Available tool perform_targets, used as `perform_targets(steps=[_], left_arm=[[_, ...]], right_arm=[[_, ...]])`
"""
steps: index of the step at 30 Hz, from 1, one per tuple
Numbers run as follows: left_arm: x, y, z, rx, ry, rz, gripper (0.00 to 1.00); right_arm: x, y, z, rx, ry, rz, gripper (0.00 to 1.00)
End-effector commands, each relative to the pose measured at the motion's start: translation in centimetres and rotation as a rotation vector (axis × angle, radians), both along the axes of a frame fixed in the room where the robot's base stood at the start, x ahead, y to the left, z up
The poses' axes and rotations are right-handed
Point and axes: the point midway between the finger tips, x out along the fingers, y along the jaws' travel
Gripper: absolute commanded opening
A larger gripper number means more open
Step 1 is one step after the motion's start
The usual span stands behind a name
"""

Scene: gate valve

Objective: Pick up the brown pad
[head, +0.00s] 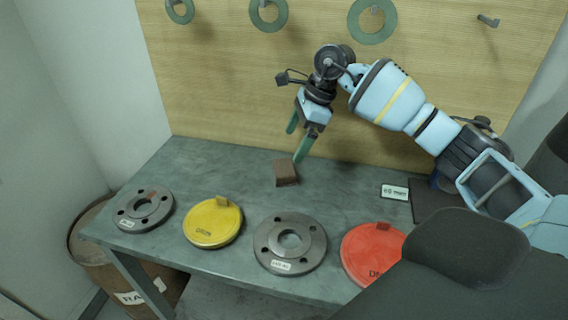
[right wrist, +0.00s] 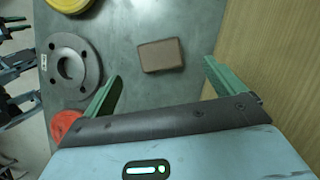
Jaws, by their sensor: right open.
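The brown pad (head: 285,173) is a small block lying on the grey-green bench toward its back edge. It also shows in the right wrist view (right wrist: 161,55), lying flat and slightly tilted, ahead of the fingers. My right gripper (head: 298,142) is open and empty, with green fingers pointing down just above and behind the pad. In the right wrist view the fingers (right wrist: 160,77) are spread wide, with the pad roughly between their lines and apart from both.
On the bench (head: 240,170) lie a grey flange (head: 145,222), a yellow disc (head: 212,236), another grey flange (head: 268,240) and a red disc (head: 365,250). A wooden board (head: 210,90) with hanging green rings (head: 358,30) rises behind. A brown barrel (head: 95,262) stands at left.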

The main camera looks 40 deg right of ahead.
Motion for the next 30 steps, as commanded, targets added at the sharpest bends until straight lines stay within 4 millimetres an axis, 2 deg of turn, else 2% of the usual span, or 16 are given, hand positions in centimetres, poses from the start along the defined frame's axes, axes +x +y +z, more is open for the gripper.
perform_targets(steps=[6, 14, 20, 30], left_arm=[[-0.5, 0.0, -0.1, 0.001, 0.010, 0.000, 0.28], [-0.3, 0.1, 0.1, 0.001, 0.005, -0.001, 0.28], [0.1, 0.1, 0.3, 0.002, -0.004, -0.002, 0.28], [0.9, 0.1, 1.3, 0.002, -0.025, -0.001, 0.28]], right_arm=[[0.0, 0.1, -0.2, 0.000, 0.001, 0.000, 0.95], [0.4, 0.8, -2.3, 0.000, 0.002, 0.001, 0.95], [0.4, 1.0, -2.8, 0.000, 0.001, 0.000, 0.95], [0.9, 2.1, -6.9, 0.001, 0.001, 0.002, 0.95]])
